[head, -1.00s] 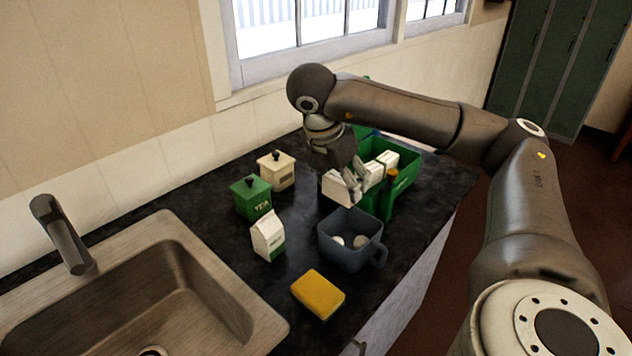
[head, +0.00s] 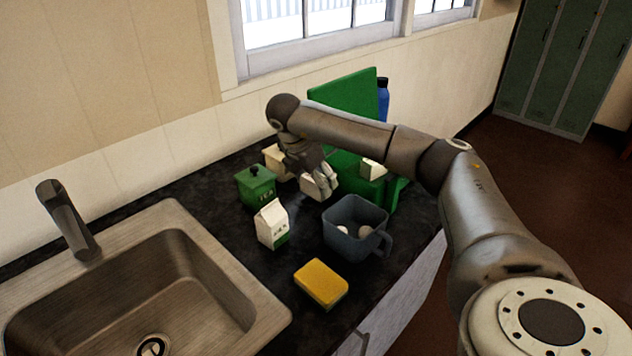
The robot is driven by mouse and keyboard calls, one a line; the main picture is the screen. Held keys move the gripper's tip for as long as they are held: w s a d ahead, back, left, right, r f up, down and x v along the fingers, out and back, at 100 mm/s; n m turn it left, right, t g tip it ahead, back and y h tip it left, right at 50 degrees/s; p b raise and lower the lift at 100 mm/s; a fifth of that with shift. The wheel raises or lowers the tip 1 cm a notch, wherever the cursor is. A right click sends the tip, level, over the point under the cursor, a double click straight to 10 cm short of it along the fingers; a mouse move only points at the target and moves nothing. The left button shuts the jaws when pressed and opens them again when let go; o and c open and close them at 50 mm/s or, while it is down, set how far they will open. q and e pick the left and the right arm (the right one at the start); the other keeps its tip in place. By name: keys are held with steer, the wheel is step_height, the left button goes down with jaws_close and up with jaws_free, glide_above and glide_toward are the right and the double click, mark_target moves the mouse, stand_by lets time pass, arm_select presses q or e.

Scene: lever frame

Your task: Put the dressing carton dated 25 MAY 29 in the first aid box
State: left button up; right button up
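My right gripper (head: 326,184) reaches in from the right and points down over the counter. Its fingers are closed about a small white carton (head: 312,188), just left of the green first aid box (head: 385,200). The box's green lid (head: 345,95) stands up at the back. Another white carton (head: 373,168) shows at the box, partly hidden by my arm. No date can be read on either carton. My arm also hides much of the box's inside. My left gripper is not in view.
A green tea canister (head: 256,186), a cream canister (head: 274,158) and a milk carton (head: 272,223) stand left of the gripper. A grey-blue jug (head: 350,235) with pale round things inside and a yellow sponge (head: 321,284) are nearer. The sink (head: 150,270) is at left.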

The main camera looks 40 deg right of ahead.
steer(key=shift+f, duration=0.95)
steer(key=o, duration=0.9)
steer(key=shift+r, duration=0.1)
